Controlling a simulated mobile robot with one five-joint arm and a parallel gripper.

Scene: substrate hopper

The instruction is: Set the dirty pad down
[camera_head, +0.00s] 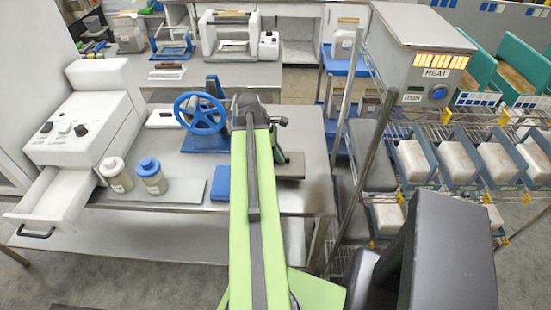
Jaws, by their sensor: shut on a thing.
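My green arm reaches away from me over the grey bench, and its dark end (250,108) is above the bench's middle. The fingertips are hidden behind the arm. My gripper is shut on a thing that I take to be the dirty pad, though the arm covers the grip. A flat brown piece (291,166) shows just right of the arm at bench level; I cannot tell whether it is the held pad or a surface under it.
A blue handwheel (202,114) stands close left of my arm's end. A wire rack (470,131) with a HEAT box (425,62) stands at right.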

